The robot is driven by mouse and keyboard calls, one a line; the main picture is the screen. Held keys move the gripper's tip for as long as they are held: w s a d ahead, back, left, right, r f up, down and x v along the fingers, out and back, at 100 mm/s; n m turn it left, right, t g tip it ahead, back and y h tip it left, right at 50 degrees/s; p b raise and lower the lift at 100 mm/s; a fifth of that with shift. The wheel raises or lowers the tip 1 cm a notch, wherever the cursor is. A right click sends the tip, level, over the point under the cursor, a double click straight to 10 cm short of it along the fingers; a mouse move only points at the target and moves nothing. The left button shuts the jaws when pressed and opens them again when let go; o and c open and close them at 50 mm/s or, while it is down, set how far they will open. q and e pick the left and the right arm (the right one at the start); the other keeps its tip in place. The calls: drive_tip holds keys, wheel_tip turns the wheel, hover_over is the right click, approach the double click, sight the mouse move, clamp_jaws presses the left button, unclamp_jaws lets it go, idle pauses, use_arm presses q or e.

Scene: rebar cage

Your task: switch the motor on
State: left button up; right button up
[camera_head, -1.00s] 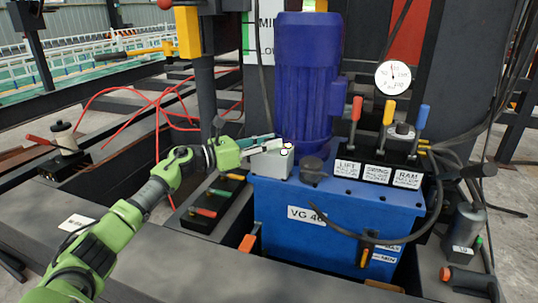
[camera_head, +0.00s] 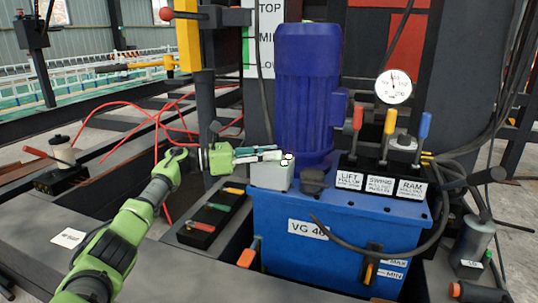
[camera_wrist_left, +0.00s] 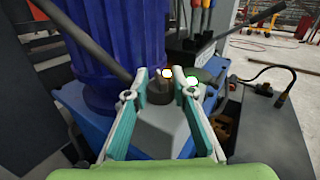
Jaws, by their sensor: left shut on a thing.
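The dark blue motor (camera_head: 306,95) stands upright on the blue power unit tank (camera_head: 300,235). A small grey box (camera_head: 270,177), which looks like the motor's switch box, sits at the motor's lower left. My left gripper (camera_head: 282,158) comes in from the left, its fingertips at the box's top. In the left wrist view the gripper's (camera_wrist_left: 160,82) two teal-padded fingers stand apart, with the grey box (camera_wrist_left: 155,135) between and beneath them. Small white-and-green round parts show by the fingertips; which surface they belong to is unclear. My right gripper is not in view.
A dark cap (camera_head: 314,180) stands close right of the box. Lift, swing and ram levers (camera_head: 388,130) and a pressure gauge (camera_head: 394,87) are farther right.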

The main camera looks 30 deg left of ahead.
use_arm(q)
drive_tip(key=o, duration=1.2)
drive_tip(key=shift+c, duration=0.2)
drive_tip(key=v, duration=1.2)
drive_tip(key=shift+d, duration=0.1)
